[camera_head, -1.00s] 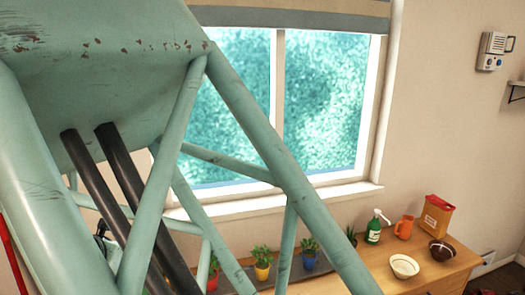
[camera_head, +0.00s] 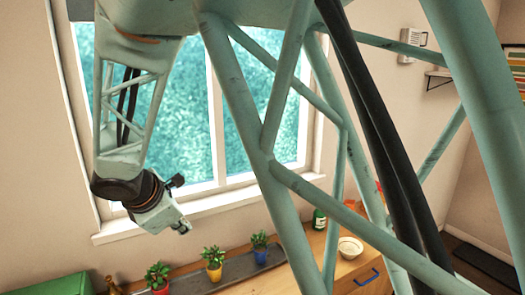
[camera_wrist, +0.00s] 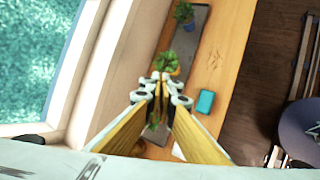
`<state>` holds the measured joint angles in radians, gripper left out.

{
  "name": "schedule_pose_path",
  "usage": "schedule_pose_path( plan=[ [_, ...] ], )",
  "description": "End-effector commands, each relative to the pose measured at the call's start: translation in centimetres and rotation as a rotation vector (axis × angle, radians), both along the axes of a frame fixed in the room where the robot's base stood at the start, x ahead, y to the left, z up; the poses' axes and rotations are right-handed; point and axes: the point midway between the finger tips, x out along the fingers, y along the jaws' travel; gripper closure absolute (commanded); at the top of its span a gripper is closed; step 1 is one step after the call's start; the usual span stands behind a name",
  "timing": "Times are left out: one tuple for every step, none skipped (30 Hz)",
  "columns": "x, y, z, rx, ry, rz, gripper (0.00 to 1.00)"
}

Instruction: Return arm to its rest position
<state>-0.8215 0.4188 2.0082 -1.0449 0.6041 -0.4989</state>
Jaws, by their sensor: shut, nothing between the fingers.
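My gripper (camera_head: 183,228) hangs in front of the window on the left of the head view, at the end of my raised forearm, and points down to the right. It is above the wooden counter and touches nothing there. In the wrist view its yellow-sided fingers (camera_wrist: 163,80) come together at the tips, shut and empty. Beyond the tips stands a green plant in an orange-yellow pot (camera_wrist: 168,64). My own arm's truss links and black hoses cover much of the middle and right of the head view.
Potted plants (camera_head: 213,262) stand on a dark strip along the counter. A green object (camera_head: 55,287) is at lower left. The wrist view shows a teal block (camera_wrist: 206,102). The window (camera_head: 190,115) is behind my gripper.

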Motion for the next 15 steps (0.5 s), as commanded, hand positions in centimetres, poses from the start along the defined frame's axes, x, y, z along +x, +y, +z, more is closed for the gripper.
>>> schedule_pose_path(
  plan=[
    [0.5, -1.6, 0.4, 0.021, 0.005, -0.045, 1.0],
    [0.6, -2.4, 0.5, 0.034, 0.009, -0.07, 1.0],
    [0.8, -3.5, 0.8, 0.051, 0.013, -0.105, 1.0],
    [1.0, -4.3, 1.0, 0.064, 0.016, -0.129, 1.0],
    [1.1, -5.0, 1.1, 0.076, 0.02, -0.154, 1.0],
    [1.3, -6.1, 1.4, 0.092, 0.025, -0.189, 1.0],
    [1.3, -6.9, 1.5, 0.107, 0.028, -0.215, 1.0],
    [1.4, -7.7, 1.7, 0.118, 0.03, -0.24, 1.0],
    [1.5, -8.7, 1.9, 0.137, 0.035, -0.275, 1.0],
    [1.6, -9.5, 2.1, 0.149, 0.037, -0.298, 1.0],
    [1.7, -10.2, 2.3, 0.163, 0.041, -0.325, 1.0],
    [1.7, -11.2, 2.5, 0.18, 0.043, -0.357, 1.0],
    [1.8, -12.0, 2.7, 0.194, 0.046, -0.383, 1.0],
    [1.8, -12.7, 2.9, 0.208, 0.048, -0.408, 1.0],
    [1.8, -13.6, 3.1, 0.225, 0.052, -0.442, 1.0]
  ],
)
